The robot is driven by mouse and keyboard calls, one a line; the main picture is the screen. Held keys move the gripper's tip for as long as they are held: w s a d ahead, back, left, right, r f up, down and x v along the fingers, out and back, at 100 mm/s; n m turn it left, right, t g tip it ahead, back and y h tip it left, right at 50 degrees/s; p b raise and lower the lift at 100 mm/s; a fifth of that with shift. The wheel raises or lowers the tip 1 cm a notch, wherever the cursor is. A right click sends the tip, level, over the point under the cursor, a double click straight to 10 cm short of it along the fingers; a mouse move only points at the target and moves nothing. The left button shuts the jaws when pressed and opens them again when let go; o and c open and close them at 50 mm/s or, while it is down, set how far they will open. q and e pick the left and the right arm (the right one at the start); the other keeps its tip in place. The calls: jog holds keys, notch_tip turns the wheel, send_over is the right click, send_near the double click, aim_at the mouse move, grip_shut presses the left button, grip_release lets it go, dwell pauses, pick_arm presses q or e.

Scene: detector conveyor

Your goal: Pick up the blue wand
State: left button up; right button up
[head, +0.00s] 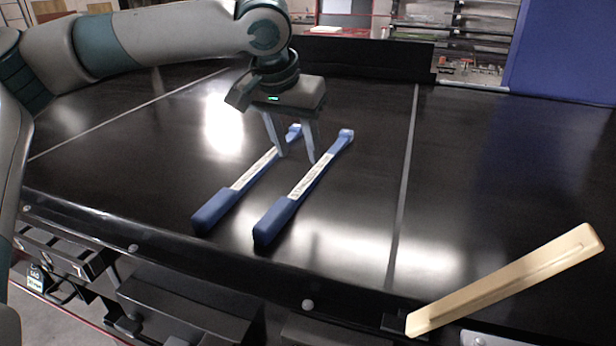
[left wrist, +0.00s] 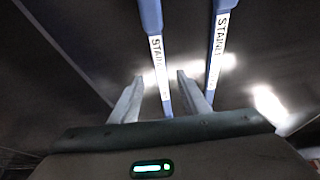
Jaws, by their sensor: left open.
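Two blue wands with white printed strips lie side by side on the black conveyor, handles toward me: a left wand (head: 240,188) and a right wand (head: 300,191). My left gripper (head: 297,160) is open and empty, pointing down over their thin far parts. In the left wrist view, one wand (left wrist: 157,55) runs between my open fingers (left wrist: 158,74). The other wand (left wrist: 217,50) is to its right, outside the fingers. The fingertips seem above the belt; contact cannot be told. My right gripper is not in view.
The black conveyor (head: 130,165) has free room on both sides of the wands, with bright glare spots. A pale beige bar (head: 500,283) slants across the lower right. A blue panel (head: 565,50) stands at the back right. A dark raised wall (head: 365,58) borders the back.

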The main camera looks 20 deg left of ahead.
aim_at(306, 182)
pick_arm(q)
jog(key=shift+p+x, duration=0.35)
jog(key=shift+x, duration=1.5)
jog(key=shift+w+f+p, duration=0.2)
jog(key=shift+f+p, duration=0.4)
jog(key=shift+p, duration=0.05)
jog(key=p+x, duration=0.1)
jog(key=x, duration=0.2)
jog(key=shift+w+f, duration=0.1)
jog(key=shift+f, duration=0.35)
grip_shut()
